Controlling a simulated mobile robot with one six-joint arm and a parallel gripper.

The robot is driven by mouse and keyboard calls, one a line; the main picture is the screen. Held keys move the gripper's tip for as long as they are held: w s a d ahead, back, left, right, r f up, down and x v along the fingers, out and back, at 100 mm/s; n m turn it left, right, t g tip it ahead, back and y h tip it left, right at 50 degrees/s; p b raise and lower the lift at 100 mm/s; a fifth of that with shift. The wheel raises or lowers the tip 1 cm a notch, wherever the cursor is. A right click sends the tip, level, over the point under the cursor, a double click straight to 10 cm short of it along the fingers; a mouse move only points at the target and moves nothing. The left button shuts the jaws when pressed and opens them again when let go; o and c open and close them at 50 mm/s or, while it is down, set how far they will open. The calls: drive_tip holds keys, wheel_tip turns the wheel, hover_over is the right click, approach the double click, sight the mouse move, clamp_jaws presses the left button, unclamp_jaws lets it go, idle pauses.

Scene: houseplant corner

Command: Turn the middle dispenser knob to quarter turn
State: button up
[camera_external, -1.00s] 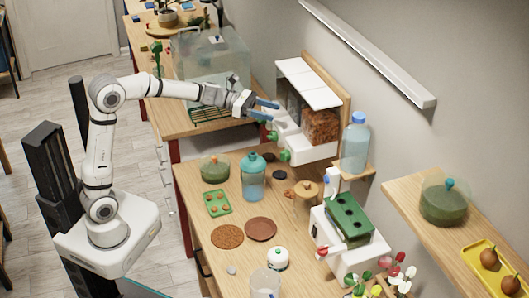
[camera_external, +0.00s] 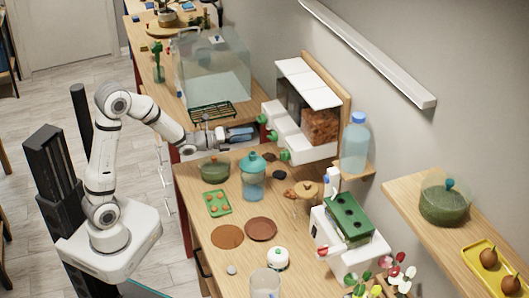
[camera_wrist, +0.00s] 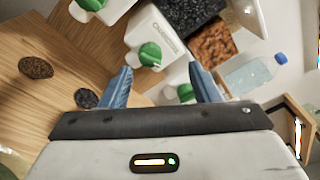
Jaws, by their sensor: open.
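The dispenser (camera_external: 284,121) is a white unit with several compartments and green knobs, fixed to a wooden back board. Its middle knob (camera_external: 272,136) is green; in the wrist view the knob (camera_wrist: 150,54) shows ahead, between my two blue fingers in the picture. Other green knobs sit to its upper left (camera_wrist: 92,4) and lower right (camera_wrist: 185,91). My gripper (camera_external: 254,132) is open, level with the knobs and just left of the middle one. In the wrist view my gripper (camera_wrist: 161,68) holds nothing. I cannot tell whether the fingers reach around the knob.
A teal-lidded bottle (camera_external: 253,178) and a green-filled bowl (camera_external: 214,170) stand on the table below. A large water bottle (camera_external: 355,143) stands right of the dispenser. A glass tank (camera_external: 212,72) stands behind my gripper. Dark round pieces lie below the dispenser.

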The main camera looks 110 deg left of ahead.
sight(268, 136)
drive_tip(key=w+a, duration=0.1)
drive_tip(key=w, duration=0.1)
drive_tip(key=w+a+f+p, duration=0.1)
drive_tip(key=w+a, duration=0.1)
drive_tip(key=w+a+f, duration=0.1)
drive_tip(key=w, duration=0.1)
drive_tip(key=shift+w+a+f, duration=0.1)
drive_tip(key=shift+w+a, duration=0.05)
drive_tip(key=shift+a, duration=0.25)
drive_tip(key=shift+c, duration=0.3)
